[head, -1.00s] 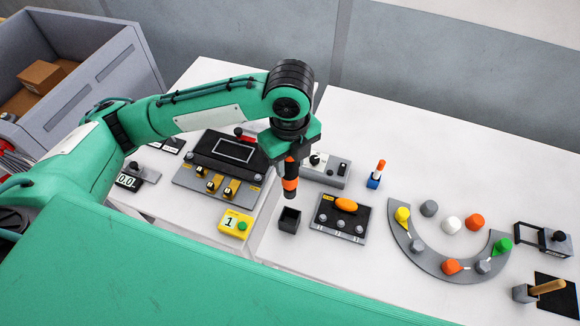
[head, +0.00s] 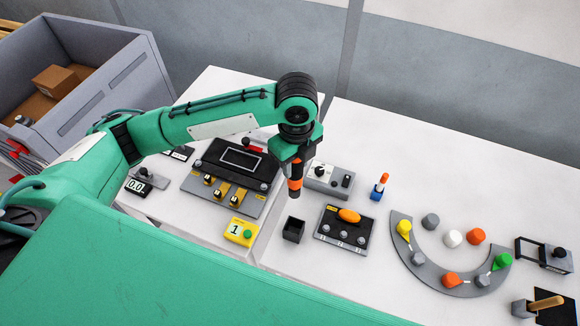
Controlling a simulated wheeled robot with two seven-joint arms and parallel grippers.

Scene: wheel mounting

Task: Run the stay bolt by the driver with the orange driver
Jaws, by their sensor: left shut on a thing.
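My left gripper (head: 294,166) points down and is shut on the orange driver (head: 295,182), a dark tool with orange bands. The driver hangs upright above and just behind a small open black holder (head: 293,229), apart from it. No bolt can be clearly told under the driver's tip. A dark panel (head: 344,237) with an orange oval piece and several grey knobs lies to the right of the holder. I cannot tell which part is the stay bolt. My right gripper is not in view.
A yellow box marked 1 (head: 240,231) sits left of the holder, before a console (head: 233,178). A grey switch box (head: 328,180) and an orange-topped blue stand (head: 379,187) are behind. A grey arc (head: 423,268) with coloured pegs lies right. The table's back right is clear.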

